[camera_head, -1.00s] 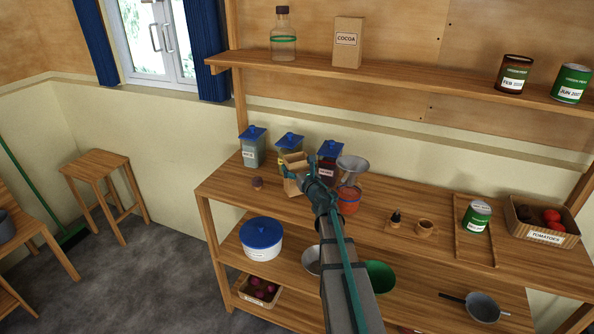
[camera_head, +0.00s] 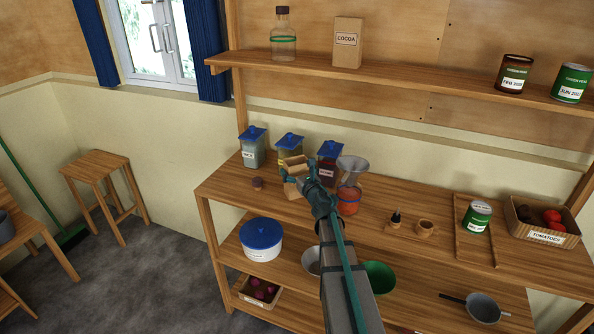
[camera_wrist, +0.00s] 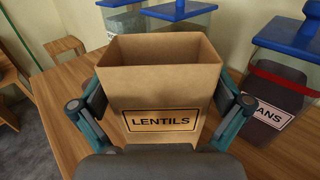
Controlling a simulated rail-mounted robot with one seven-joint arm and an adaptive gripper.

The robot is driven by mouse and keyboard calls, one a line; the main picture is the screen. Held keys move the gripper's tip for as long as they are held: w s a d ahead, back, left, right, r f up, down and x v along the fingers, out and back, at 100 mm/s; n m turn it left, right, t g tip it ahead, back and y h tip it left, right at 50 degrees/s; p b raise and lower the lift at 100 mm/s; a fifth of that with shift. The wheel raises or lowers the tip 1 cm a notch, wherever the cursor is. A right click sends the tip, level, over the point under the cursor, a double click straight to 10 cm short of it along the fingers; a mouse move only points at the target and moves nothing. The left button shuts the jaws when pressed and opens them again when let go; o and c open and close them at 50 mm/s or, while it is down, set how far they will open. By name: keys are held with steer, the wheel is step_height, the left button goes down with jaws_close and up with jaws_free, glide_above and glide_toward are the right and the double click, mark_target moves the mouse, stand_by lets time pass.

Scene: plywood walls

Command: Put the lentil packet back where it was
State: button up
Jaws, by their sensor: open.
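The lentil packet (camera_wrist: 160,90) is an open-topped brown paper bag labelled LENTILS. In the wrist view it stands upright between my fingers. In the head view the packet (camera_head: 294,162) is at the back left of the worktop, in front of the blue-lidded jars, partly hidden by my gripper (camera_head: 299,183). My gripper (camera_wrist: 163,98) is open, with one finger at each side of the packet. I cannot tell whether the fingers touch it. The packet's base is hidden.
A rice jar (camera_head: 252,147), a yellowish jar (camera_head: 283,153) and a beans jar (camera_head: 327,167) stand close behind. A funnel (camera_head: 351,168) on a reddish jar (camera_head: 348,201) is close on the right. A small brown object (camera_head: 257,183) lies to the left.

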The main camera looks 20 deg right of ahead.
steer(key=s+b, duration=0.2)
steer(key=s, duration=1)
steer(key=shift+a+b, duration=0.2)
steer(key=shift+b, duration=0.1)
steer(key=shift+r, duration=0.1)
